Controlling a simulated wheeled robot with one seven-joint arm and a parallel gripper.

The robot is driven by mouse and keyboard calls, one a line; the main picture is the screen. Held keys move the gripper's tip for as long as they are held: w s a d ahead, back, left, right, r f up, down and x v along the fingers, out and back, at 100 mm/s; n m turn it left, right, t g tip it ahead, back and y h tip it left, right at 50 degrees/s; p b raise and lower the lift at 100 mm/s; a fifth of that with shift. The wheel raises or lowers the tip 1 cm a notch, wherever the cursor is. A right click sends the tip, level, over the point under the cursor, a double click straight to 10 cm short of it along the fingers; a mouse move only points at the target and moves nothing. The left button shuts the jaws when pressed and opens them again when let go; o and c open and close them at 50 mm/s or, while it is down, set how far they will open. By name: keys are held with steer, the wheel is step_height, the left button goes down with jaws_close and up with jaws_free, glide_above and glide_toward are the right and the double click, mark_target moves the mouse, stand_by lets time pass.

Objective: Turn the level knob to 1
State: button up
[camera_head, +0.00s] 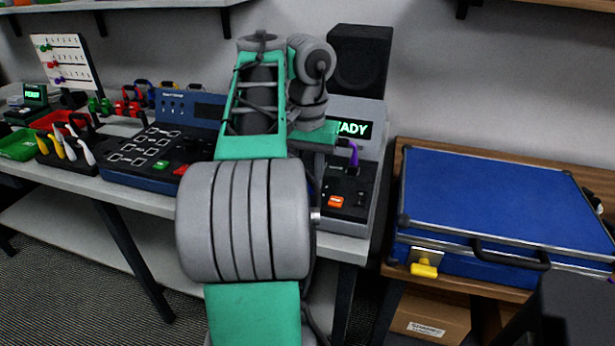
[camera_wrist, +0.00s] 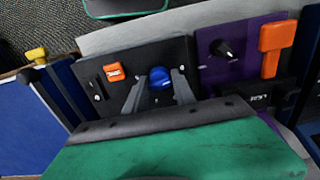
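In the wrist view, a blue knob (camera_wrist: 160,78) sits on a dark panel (camera_wrist: 90,72). My gripper (camera_wrist: 160,84) reaches over this panel with one finger on each side of the blue knob. The fingers are close to its sides, but I cannot tell whether they touch it. A black knob with a light mark (camera_wrist: 222,49) sits on the purple panel (camera_wrist: 245,35) to the right. No readable label shows which one is the level knob. In the head view my arm hides the gripper and the blue knob.
An orange switch (camera_wrist: 114,72) is left of the blue knob, and an orange lever (camera_wrist: 273,45) is on the purple panel. In the head view, a green READY display (camera_head: 353,130) tops the station. A blue case (camera_head: 490,195) stands right, and a cable board (camera_head: 150,150) lies left.

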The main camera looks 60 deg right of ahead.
jaws_close()
steer(key=shift+m, duration=0.3)
steer(key=m, duration=0.3)
steer(key=shift+m, duration=2.1)
steer(key=shift+o, duration=2.4)
jaws_free()
